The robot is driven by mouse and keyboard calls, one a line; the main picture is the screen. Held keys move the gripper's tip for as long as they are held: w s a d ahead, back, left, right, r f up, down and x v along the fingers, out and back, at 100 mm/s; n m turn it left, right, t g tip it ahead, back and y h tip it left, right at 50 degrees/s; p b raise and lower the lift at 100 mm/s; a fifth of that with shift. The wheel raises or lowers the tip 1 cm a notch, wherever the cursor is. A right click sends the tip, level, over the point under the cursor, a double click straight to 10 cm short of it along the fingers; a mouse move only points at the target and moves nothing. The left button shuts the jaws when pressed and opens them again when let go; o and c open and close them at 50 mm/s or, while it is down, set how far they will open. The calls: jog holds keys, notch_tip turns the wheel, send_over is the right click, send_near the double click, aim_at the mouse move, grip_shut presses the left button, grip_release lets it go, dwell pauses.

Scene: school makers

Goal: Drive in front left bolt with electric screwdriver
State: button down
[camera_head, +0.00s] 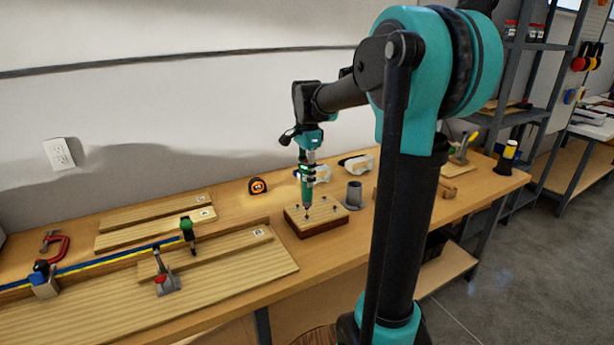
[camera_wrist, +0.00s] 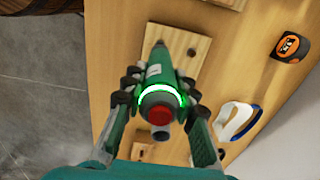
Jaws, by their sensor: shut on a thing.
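My gripper (camera_head: 308,169) is shut on the electric screwdriver (camera_head: 307,192), which is green and points down, roughly upright. The wrist view shows my gripper (camera_wrist: 157,90) with fingers on both sides of the screwdriver (camera_wrist: 161,98), its green ring lit and a red button on its end. Below it is a pale wooden block (camera_head: 325,213) on a dark base, with several small dark bolts standing in its top. In the wrist view the block (camera_wrist: 176,36) is partly hidden by the tool, and one bolt (camera_wrist: 191,53) shows. I cannot tell whether the tip touches a bolt.
The block rests on a long wooden workbench (camera_head: 225,308). Boards, clamps and a red C-clamp (camera_head: 60,247) lie to the left. A wall runs behind.

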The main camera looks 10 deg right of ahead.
jog(key=shift+f, duration=0.9)
dwell(3.4)
